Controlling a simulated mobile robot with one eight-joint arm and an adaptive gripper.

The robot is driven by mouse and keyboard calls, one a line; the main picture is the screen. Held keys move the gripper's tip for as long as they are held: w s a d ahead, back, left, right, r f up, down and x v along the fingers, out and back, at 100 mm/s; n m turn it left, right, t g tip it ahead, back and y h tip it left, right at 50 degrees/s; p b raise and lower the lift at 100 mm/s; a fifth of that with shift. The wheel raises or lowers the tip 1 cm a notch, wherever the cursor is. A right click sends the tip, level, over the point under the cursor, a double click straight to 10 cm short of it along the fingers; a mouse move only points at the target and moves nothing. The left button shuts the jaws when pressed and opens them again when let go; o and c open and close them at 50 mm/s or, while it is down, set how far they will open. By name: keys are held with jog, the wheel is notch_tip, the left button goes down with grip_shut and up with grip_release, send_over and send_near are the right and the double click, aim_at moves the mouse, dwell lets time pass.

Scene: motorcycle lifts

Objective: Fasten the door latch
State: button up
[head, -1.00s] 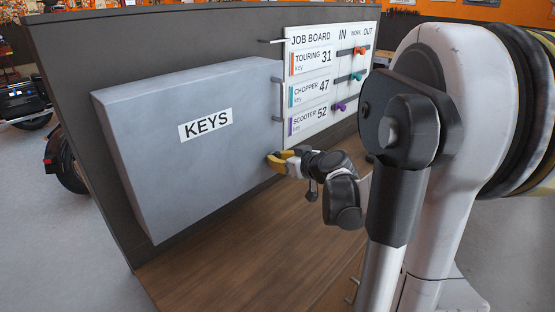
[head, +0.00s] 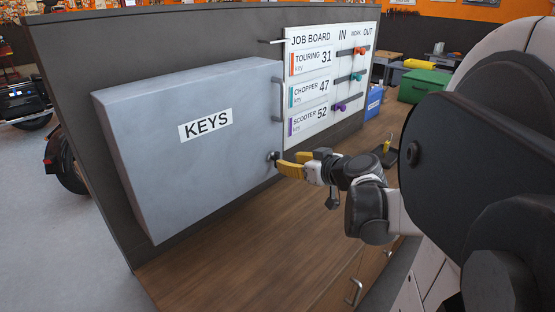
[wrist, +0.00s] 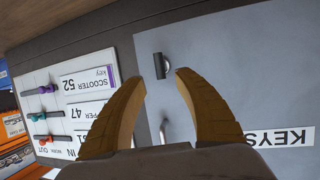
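The grey key cabinet door (head: 190,165), labelled KEYS, looks closed on the dark panel. Its small dark latch (head: 273,156) is at the lower right edge of the door. In the wrist view the latch (wrist: 159,66) is a short dark bar with a lighter end, just beyond my fingertips and roughly between them. My gripper (head: 280,164) has yellow fingers and is a little right of the latch in the head view. In the wrist view its fingers (wrist: 158,76) are spread with nothing between them. I cannot tell whether the latch is engaged.
A vertical door handle (head: 279,100) is above the latch. A wooden counter (head: 215,245) lies below, mostly clear. A blue bin (head: 374,100) and green box (head: 424,87) stand farther back.

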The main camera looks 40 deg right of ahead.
jog(key=v, duration=0.4)
jog(key=shift+s+r, duration=0.15)
jog(key=shift+s, duration=0.2)
jog(key=s+a+f+g+y+b, duration=0.1)
jog(key=a+f+g, duration=0.15)
jog(key=a, duration=0.65)
jog(key=a+f+g+y+b, duration=0.15)
jog(key=a+f, duration=0.25)
jog(key=a, duration=0.5)
jog(key=s+a+f+g+h, duration=0.1)
jog(key=s+a+f, duration=0.3)
jog(key=s+a, duration=0.4)
jog(key=shift+a+n+g+b, duration=0.3)
jog(key=shift+g+b, duration=0.15)
jog(key=shift+g, duration=0.45)
jog(key=shift+s+f+h, duration=0.1)
jog(key=shift+s+h, duration=0.05)
jog(key=shift+h, duration=0.1)
